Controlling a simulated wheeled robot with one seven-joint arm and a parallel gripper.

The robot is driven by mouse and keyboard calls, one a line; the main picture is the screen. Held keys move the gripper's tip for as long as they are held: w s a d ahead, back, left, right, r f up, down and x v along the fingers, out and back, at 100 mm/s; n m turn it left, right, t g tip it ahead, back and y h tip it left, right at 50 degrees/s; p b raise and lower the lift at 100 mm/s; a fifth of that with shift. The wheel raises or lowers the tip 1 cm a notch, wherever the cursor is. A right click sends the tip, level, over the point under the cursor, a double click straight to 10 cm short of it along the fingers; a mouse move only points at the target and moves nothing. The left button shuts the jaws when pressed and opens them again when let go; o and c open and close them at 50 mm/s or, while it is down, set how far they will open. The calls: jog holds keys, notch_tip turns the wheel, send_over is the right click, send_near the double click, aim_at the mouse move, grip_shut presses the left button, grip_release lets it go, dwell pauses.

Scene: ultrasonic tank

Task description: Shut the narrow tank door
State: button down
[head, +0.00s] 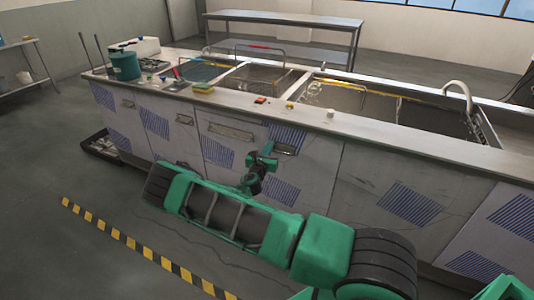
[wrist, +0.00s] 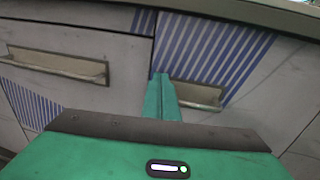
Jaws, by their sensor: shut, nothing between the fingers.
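The tank's front has several grey doors with blue striped patches. The door behind my gripper has a recessed bar handle (head: 285,149), which also shows in the wrist view (wrist: 200,95). It looks about flush with its neighbours; I cannot tell whether a small gap is left, nor for certain which door is the narrow one. My gripper (head: 264,152) is shut and empty in front of the seam beside this handle. Its fingertips (wrist: 161,78) show just left of the handle in the wrist view. I cannot tell whether they touch the door, and they hide part of it.
The door to the left has its own handle (head: 231,131). The steel counter (head: 345,124) overhangs the doors and carries sinks, a green pot (head: 125,65) and small items. A black tray (head: 101,146) lies on the floor at the left. Floor beyond the striped tape (head: 148,253) is clear.

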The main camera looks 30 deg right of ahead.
jog(key=shift+w, duration=0.1)
dwell(0.3)
jog(key=w+a+v, duration=0.1)
jog(key=v, duration=1.2)
jog(key=shift+a, duration=0.55)
jog(key=s+d+r+m+g+y, duration=0.1)
jog(key=s+d+r+m+g, duration=0.3)
jog(key=s+d+m+g, duration=0.45)
jog(key=s+d+r+m+g+y, duration=0.1)
jog(key=s+d+r+m+g, duration=0.4)
jog(key=s+m, duration=0.55)
jog(key=s+a+r+m+y, duration=0.3)
jog(key=s+r+m, duration=0.1)
jog(key=s, duration=0.4)
jog(key=s+a+r+m+y, duration=0.4)
jog(key=s+r+m, duration=0.1)
jog(key=s, duration=0.4)
jog(key=s+a+r+m+y, duration=0.3)
jog(key=s+r+m+y, duration=0.1)
jog(key=s+r, duration=0.3)
jog(key=s+m, duration=0.1)
jog(key=s, duration=0.1)
jog(key=shift+s+a+t, duration=0.25)
jog(key=shift+a+t, duration=0.1)
jog(key=shift+a, duration=0.05)
